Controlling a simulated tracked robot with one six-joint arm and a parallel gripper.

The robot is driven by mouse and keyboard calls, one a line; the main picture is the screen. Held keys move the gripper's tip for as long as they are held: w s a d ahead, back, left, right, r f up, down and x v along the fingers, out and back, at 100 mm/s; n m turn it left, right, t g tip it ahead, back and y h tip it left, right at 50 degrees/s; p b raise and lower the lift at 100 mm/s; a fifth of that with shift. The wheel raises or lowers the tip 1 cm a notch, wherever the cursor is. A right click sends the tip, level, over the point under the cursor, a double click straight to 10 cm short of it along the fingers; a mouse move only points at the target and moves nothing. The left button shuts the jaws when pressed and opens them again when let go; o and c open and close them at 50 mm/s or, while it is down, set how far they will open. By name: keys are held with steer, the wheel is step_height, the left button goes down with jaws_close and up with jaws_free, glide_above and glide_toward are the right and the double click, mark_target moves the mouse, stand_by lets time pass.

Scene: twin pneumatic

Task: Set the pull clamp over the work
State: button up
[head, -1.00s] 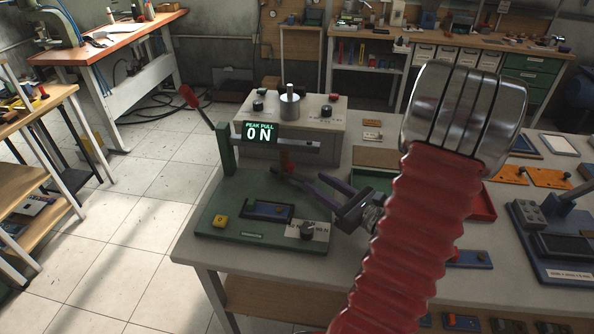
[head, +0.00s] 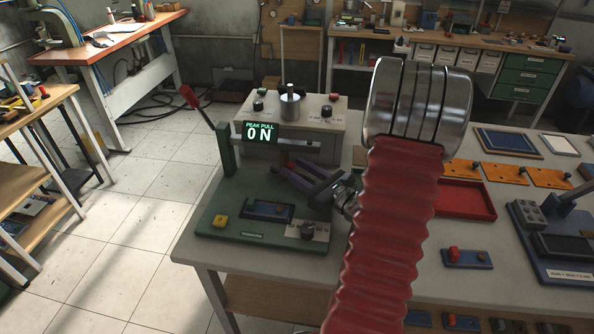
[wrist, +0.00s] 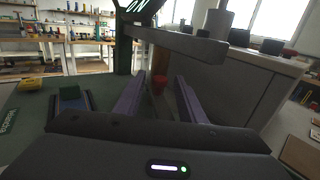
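The pull tester has a green base (head: 209,226), a grey horizontal arm (head: 300,144) and a display (head: 261,132) reading "PEAK PULL 0 N". In the head view my gripper (head: 284,172) is under the arm. A blue holder (head: 266,212) with a small dark green piece, perhaps the work, lies on the base.
A red-handled lever (head: 190,97) rises at the tester's left. A grey box (head: 330,137) with knobs and a metal cylinder (head: 290,106) stands behind. A red tray (head: 465,201) and a blue fixture (head: 466,258) lie to the right. A yellow button (head: 220,221) is on the base.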

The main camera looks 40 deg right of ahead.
jaws_close()
stand_by(0.4)
